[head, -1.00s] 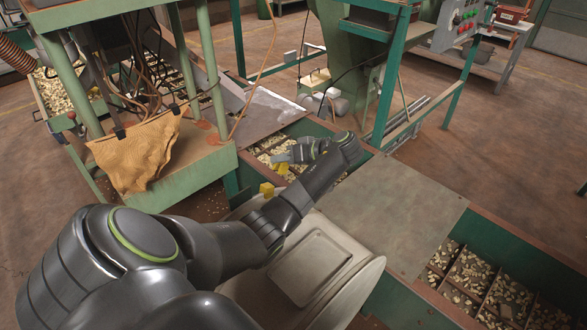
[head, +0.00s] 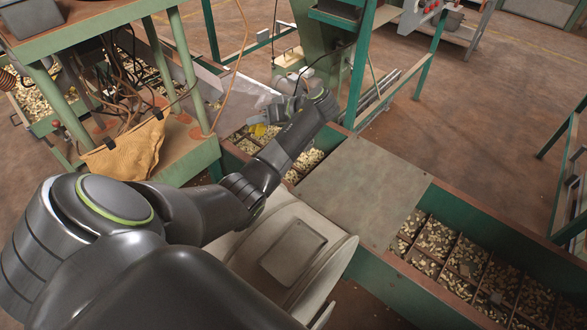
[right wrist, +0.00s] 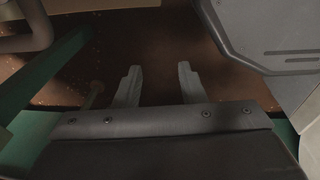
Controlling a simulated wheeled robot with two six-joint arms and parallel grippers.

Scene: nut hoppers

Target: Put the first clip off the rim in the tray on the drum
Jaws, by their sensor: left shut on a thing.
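A small yellow clip (head: 259,129) shows at the jaws of my left gripper (head: 262,121), over the far end of the nut hopper (head: 313,160). The left gripper is shut on it; the fingertips are small and partly hidden by my wrist. The pale round drum (head: 335,262) stands below my left forearm, with a square, shallow grey tray (head: 293,252) on its top. The tray looks empty. My right gripper (right wrist: 159,70) is open, with nothing between its fingers in the right wrist view.
A flat metal plate (head: 362,195) covers the hopper's middle. Divided bins of nuts (head: 470,265) lie at right. A green machine table (head: 190,150) with an orange cloth (head: 125,152) and hanging cables stands at left. A green post (head: 358,70) rises behind the hopper.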

